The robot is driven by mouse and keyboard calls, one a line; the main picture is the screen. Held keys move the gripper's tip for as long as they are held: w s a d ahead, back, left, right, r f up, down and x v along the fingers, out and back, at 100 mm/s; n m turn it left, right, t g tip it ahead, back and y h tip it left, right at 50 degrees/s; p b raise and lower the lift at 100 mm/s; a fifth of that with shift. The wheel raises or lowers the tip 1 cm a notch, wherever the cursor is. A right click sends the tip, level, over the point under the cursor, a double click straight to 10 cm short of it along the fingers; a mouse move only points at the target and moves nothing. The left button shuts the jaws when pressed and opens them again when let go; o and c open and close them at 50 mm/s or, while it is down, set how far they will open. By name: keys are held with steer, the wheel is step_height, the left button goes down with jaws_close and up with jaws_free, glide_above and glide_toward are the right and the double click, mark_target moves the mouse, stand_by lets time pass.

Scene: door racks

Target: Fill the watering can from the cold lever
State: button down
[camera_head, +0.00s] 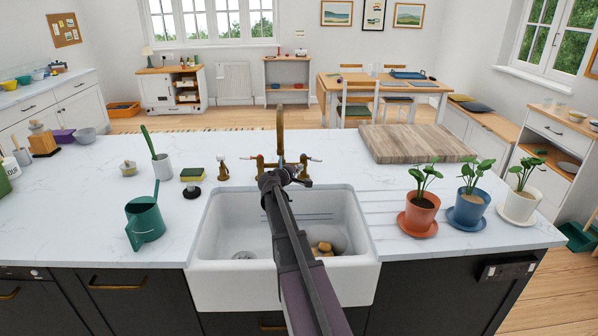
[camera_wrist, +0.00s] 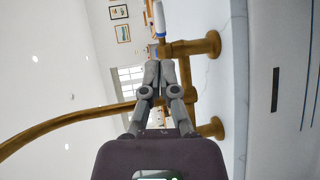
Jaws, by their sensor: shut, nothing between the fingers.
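The teal watering can (camera_head: 146,222) stands on the counter left of the sink, away from the tap. The brass tap (camera_head: 280,140) rises behind the sink, and its curved spout shows in the wrist view (camera_wrist: 60,126). My gripper (camera_head: 297,168) is shut and empty, close to the right valve. In the wrist view its fingertips (camera_wrist: 167,62) are just beside the lever's brass base; I cannot tell whether they touch.
The white sink (camera_head: 210,245) has brown lumps (camera_head: 322,248) at its right. Potted plants (camera_head: 421,212) and a wooden board (camera_head: 415,143) are right. Counter around the can is clear.

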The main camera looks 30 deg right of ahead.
mark_target(311, 159)
steer(key=b+x, duration=0.1)
steer(key=x, duration=0.9)
steer(key=shift+b, duration=0.4)
